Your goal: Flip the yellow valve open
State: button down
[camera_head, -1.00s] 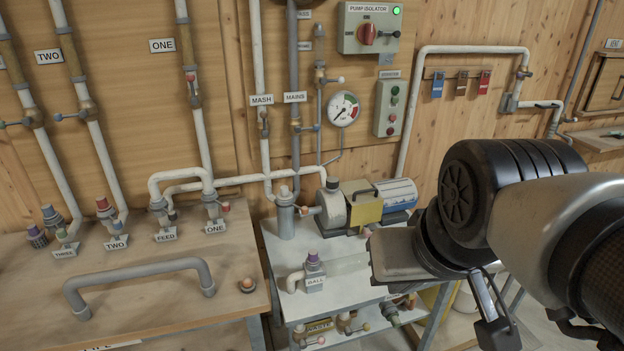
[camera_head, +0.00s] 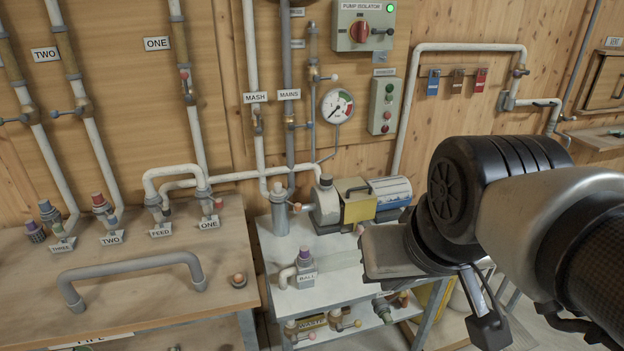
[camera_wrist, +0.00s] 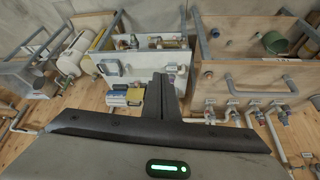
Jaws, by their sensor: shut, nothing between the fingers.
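A small valve with a yellow-tipped lever (camera_head: 357,323) sits on the lower shelf of the white trolley, right of the WASTE label (camera_head: 312,321). It is small and dim, so I cannot tell its lever position well. My gripper (camera_wrist: 160,78) shows in the wrist view as closed dark fingers, holding nothing, with the trolley beyond them. In the head view my arm reaches in from the right and hides the fingertips. The gripper is above the trolley's right side, apart from the valve.
The trolley's top (camera_head: 340,290) carries a pump with a yellow block (camera_head: 358,200) and a WALL fitting (camera_head: 305,268). The wooden bench (camera_head: 140,300) with a grey handle (camera_head: 130,270) stands left. Pipes, a gauge (camera_head: 337,105) and the pump isolator (camera_head: 365,28) are on the wall.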

aim_at(358, 322)
jog(key=k+j+z, duration=0.1)
jog(key=z, duration=0.15)
jog(key=j+z, duration=0.25)
jog(key=j, duration=0.15)
jog(key=k+j+z, duration=0.2)
jog(key=j, duration=0.2)
jog(key=l+z, duration=0.1)
